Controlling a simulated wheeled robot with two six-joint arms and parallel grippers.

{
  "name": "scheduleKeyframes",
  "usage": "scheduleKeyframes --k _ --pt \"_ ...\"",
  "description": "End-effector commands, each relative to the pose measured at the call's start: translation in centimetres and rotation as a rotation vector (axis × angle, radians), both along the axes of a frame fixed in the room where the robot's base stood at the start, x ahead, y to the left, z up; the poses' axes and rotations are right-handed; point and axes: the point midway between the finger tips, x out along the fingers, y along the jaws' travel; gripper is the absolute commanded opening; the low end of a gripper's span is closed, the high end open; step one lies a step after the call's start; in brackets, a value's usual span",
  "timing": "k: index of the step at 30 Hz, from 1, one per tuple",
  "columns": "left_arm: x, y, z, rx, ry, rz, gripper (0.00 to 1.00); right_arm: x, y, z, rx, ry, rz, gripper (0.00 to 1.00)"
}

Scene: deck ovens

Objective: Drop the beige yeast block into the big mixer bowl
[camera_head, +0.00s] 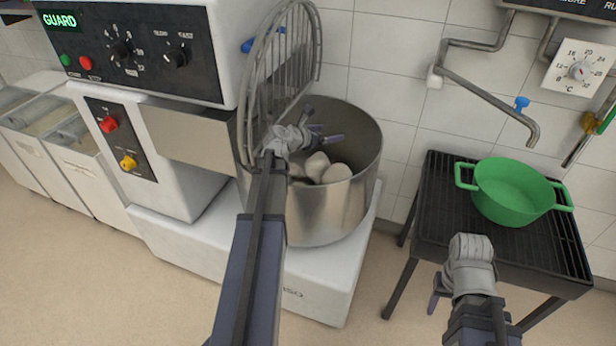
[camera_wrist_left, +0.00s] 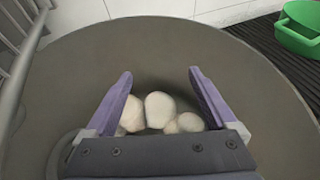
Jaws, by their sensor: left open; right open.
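The big mixer bowl (camera_head: 352,212) is a steel bowl at the mixer, and its inside fills much of the left wrist view (camera_wrist_left: 245,85). Several pale beige lumps (camera_head: 337,173) lie in it; they also show between and beyond my left fingers in the left wrist view (camera_wrist_left: 159,108). I cannot tell which lump, if any, is the yeast block. My left gripper (camera_head: 320,126) is open and empty above the bowl's opening, its two purple fingers apart in the left wrist view. My right gripper (camera_head: 436,296) is in front of the black stand; its fingers are partly hidden.
The raised wire guard (camera_head: 285,60) stands close to the left of my left gripper. A green pot (camera_head: 512,192) sits on a black slatted stand (camera_head: 432,213) at the right, below a water pipe (camera_head: 490,92). White bins (camera_head: 70,165) stand at the far left.

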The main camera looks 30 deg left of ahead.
Motion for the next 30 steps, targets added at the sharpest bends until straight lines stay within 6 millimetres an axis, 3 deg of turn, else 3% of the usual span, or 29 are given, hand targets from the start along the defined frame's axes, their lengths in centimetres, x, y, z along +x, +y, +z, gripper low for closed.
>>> scheduleKeyframes --k 16,30 --pt "-6.6 0.8 2.9 0.0 0.0 0.002 0.91 0.0 0.0 2.9 0.0 0.0 0.0 0.53" --pt "-7.0 0.9 2.9 0.0 0.0 0.0 0.91 0.0 0.0 2.9 0.0 0.0 0.0 0.53"
